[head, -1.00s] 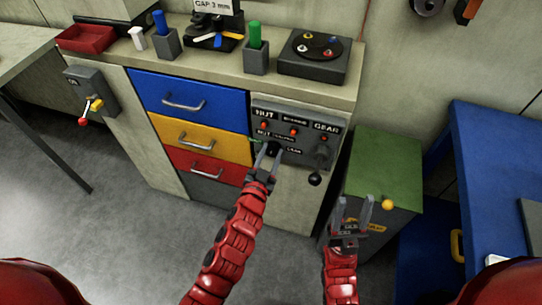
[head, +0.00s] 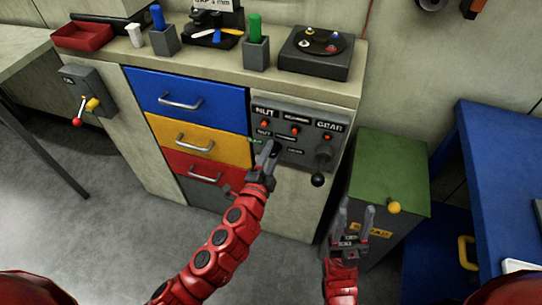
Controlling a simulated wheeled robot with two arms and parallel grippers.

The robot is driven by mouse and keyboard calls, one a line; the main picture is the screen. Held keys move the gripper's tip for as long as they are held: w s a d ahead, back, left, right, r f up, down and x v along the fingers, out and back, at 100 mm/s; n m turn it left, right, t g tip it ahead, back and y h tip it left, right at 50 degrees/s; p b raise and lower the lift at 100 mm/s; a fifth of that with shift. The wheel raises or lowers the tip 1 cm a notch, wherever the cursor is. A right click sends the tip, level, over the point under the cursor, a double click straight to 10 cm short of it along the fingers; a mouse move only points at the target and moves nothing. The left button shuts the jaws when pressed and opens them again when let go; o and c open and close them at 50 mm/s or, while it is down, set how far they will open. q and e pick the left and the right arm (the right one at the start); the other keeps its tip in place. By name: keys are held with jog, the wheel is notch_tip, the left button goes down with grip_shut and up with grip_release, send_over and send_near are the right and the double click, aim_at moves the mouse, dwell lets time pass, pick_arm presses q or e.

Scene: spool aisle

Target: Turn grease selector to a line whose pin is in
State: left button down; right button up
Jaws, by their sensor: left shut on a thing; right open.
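The grey grease panel (head: 301,157) is on the cabinet front, right of the drawers. Its top labels read NUT (head: 264,112) and GEAR (head: 330,127); the middle one is too small to read. A small red-orange pin or light shows under each: the left one (head: 264,125), the middle one (head: 295,131) and the right one (head: 327,138). I cannot tell how far each is in. My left gripper (head: 268,149) is shut on the dark selector knob (head: 276,147) low on the panel's left, mostly hidden by the fingers. My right gripper (head: 356,216) is open and empty, before the green-topped box.
A lever with a black ball (head: 318,180) hangs from the panel's right side. The green-topped box (head: 390,175) with a yellow knob (head: 394,207) stands right of the cabinet. Blue, yellow and red drawers (head: 190,95) are on the left. A blue table (head: 510,150) is at the right.

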pick_arm(q)
jog(key=m, duration=0.2)
jog(key=shift+f+m+b, duration=0.1)
jog(key=shift+m+b, duration=0.2)
jog(key=shift+m, duration=1.8)
jog(key=shift+c, duration=2.1)
grip_release()
jog(key=p+v, duration=0.1)
jog(key=v, duration=1.6)
jog(key=shift+s+r+p, duration=0.2)
jog(key=shift+p, duration=0.2)
